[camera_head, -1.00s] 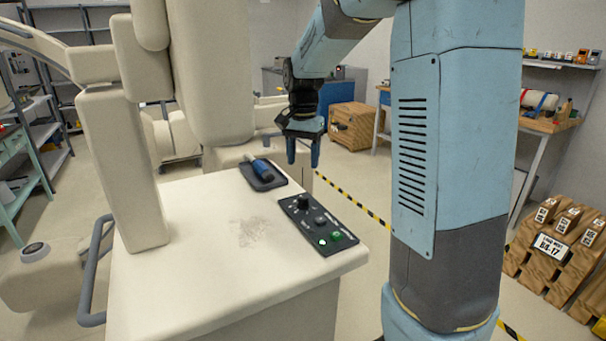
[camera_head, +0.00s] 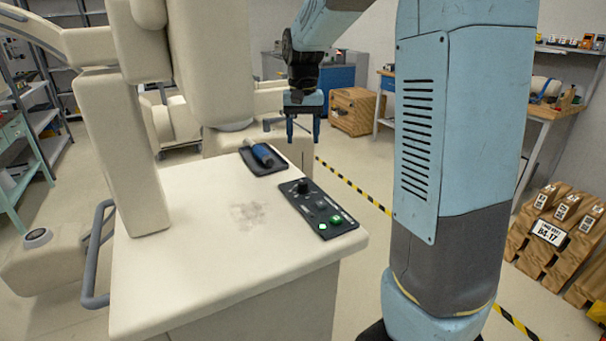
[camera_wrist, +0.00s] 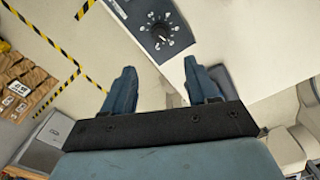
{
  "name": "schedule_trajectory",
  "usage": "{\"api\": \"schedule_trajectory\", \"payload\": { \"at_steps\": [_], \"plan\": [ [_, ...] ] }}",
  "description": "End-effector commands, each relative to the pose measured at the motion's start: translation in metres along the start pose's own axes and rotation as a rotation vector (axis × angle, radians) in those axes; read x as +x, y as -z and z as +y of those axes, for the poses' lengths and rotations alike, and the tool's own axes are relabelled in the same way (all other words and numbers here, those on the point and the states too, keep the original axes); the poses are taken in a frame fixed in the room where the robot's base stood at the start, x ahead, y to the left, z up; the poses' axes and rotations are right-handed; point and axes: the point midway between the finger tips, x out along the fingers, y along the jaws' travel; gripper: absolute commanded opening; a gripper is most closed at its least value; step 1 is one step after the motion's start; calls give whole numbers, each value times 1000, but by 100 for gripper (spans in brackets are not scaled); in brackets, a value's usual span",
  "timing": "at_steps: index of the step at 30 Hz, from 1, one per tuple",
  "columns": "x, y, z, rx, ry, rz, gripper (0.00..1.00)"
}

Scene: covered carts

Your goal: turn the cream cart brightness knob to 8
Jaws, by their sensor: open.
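The cream cart (camera_head: 190,275) stands in front of me with a dark control panel (camera_head: 327,219) along the right edge of its top. A black knob (camera_head: 302,187) sits at the far end of the panel. In the wrist view the knob (camera_wrist: 161,33) shows at the top, ringed by white dial marks; the numbers are too small to read. My gripper (camera_head: 303,138) is open and empty, pointing down above and beyond the panel's far end. In the wrist view its two fingers (camera_wrist: 163,85) are spread apart, with the knob ahead of them and not touching.
A dark tray (camera_head: 264,160) with a blue cylindrical tool lies on the cart's far edge. The cart's upright column (camera_head: 122,150) rises at left.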

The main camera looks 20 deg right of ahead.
Motion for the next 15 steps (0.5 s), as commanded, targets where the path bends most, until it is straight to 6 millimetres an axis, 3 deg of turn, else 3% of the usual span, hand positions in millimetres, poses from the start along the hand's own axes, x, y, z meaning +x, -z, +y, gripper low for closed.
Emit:
{"api": "schedule_trajectory", "payload": {
  "at_steps": [8,15],
  "plan": [
    [2,-2,0,-170,0,-2,58],
    [30,-2,0,-169,-1,-5,58]
  ]
}}
